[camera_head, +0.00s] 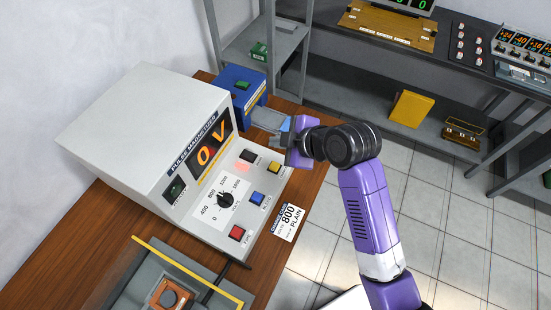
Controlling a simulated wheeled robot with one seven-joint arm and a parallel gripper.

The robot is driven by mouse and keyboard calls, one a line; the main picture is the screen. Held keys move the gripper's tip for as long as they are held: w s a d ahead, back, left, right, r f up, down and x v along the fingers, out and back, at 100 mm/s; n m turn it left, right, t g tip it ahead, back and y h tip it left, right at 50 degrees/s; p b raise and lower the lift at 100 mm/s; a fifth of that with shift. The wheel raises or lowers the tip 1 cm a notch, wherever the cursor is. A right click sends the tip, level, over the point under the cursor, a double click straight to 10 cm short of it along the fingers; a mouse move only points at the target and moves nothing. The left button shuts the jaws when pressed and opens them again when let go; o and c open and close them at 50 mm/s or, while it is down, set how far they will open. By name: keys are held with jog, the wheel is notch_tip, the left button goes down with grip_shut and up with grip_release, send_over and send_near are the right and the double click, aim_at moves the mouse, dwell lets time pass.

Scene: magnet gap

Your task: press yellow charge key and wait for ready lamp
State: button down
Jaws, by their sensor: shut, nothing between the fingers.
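The pale grey pulse magnetizer (120,120) stands on the wooden bench, its display (210,155) reading "0 V" in orange. The yellow key (274,167) is on the sloped front panel, beside a black key (249,155) and above a blue key (258,198) and a red key (237,232). A dark, greenish square lamp (175,190) sits left of the dial and looks unlit; whether it is the ready lamp I cannot tell. My gripper (265,125) is shut and empty, above and behind the yellow key, apart from it, near the blue box.
A grey fixture with a yellow bar (190,270) is in front. Tiled floor (440,230) is open at right.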

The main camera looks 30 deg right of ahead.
jog(key=shift+f, duration=0.1)
dwell(0.3)
jog(key=b, duration=0.7)
send_over(277, 167)
notch_tip(277, 167, down, 7)
jog(key=shift+f+b, duration=0.3)
jog(key=shift+f, duration=0.5)
jog(key=shift+f, duration=0.15)
dwell(1.0)
jog(key=shift+f, duration=0.3)
jog(key=shift+f+b, duration=0.45)
jog(key=shift+f, duration=0.05)
dwell(0.8)
jog(key=shift+r, duration=0.1)
jog(key=shift+r+p, duration=0.85)
jog(key=shift+p, duration=0.05)
jog(key=shift+r, duration=0.1)
